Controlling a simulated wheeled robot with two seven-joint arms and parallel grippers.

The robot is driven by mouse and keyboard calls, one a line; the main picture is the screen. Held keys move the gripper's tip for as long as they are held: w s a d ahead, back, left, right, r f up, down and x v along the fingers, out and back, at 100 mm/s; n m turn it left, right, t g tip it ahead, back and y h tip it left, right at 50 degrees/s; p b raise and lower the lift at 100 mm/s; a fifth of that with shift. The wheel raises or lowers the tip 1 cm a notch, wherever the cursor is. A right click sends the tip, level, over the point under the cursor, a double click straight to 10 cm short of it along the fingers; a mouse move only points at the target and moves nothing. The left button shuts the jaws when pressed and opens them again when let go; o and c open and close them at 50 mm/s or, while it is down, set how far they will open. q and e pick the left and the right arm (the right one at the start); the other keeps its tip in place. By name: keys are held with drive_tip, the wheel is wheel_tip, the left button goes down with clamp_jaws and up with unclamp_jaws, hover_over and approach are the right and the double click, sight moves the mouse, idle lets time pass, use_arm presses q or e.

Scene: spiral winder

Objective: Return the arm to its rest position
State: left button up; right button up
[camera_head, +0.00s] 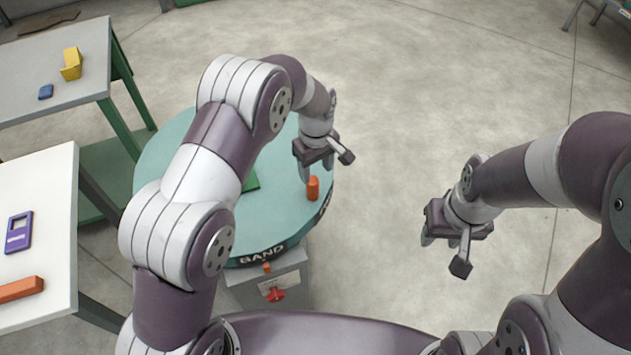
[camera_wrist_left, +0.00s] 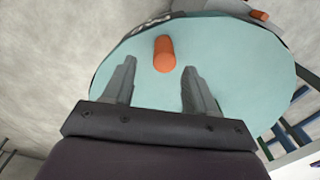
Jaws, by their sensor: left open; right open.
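My left gripper (camera_head: 317,172) is over the right part of the round teal table, pointing down. In the left wrist view its two fingers (camera_wrist_left: 160,85) are apart with nothing held between them. An orange cylinder (camera_head: 313,188) stands on the teal surface close by the fingertips; in the left wrist view it shows just beyond and between the fingers (camera_wrist_left: 164,54). My right gripper (camera_head: 440,240) hangs over bare floor on the right, open and empty. My left arm hides much of the teal table.
The round teal table (camera_head: 160,165) has a dark rim lettered "BAND" and a grey box (camera_head: 285,275) with a red knob below. A white table (camera_head: 50,200) at left holds a purple device (camera_head: 18,232) and an orange bar (camera_head: 20,289). A grey table (camera_head: 60,110) holds yellow (camera_head: 71,63) and blue (camera_head: 46,92) items.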

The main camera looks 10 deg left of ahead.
use_arm(q)
drive_tip(key=shift+r, duration=1.9)
drive_tip(key=shift+w+m, duration=0.15)
drive_tip(key=shift+m, duration=0.25)
drive_tip(key=shift+s+a+f+m, duration=0.1)
drive_tip(key=shift+s+f+m, duration=0.55)
drive_tip(key=shift+m, duration=0.25)
drive_tip(key=s+a+r+m+p, duration=0.2)
drive_tip(key=s+a+r, duration=0.4)
drive_tip(key=s, duration=0.3)
drive_tip(key=s+a+r+m+t+p, duration=0.1)
drive_tip(key=s+a+r+m+p, duration=0.2)
drive_tip(key=s+a+r, duration=0.3)
drive_tip(key=s+r, duration=0.1)
drive_tip(key=s, duration=0.3)
drive_tip(key=shift+r+m+p, duration=0.3)
drive_tip(key=shift+p, duration=0.05)
drive_tip(key=shift+s, duration=0.2)
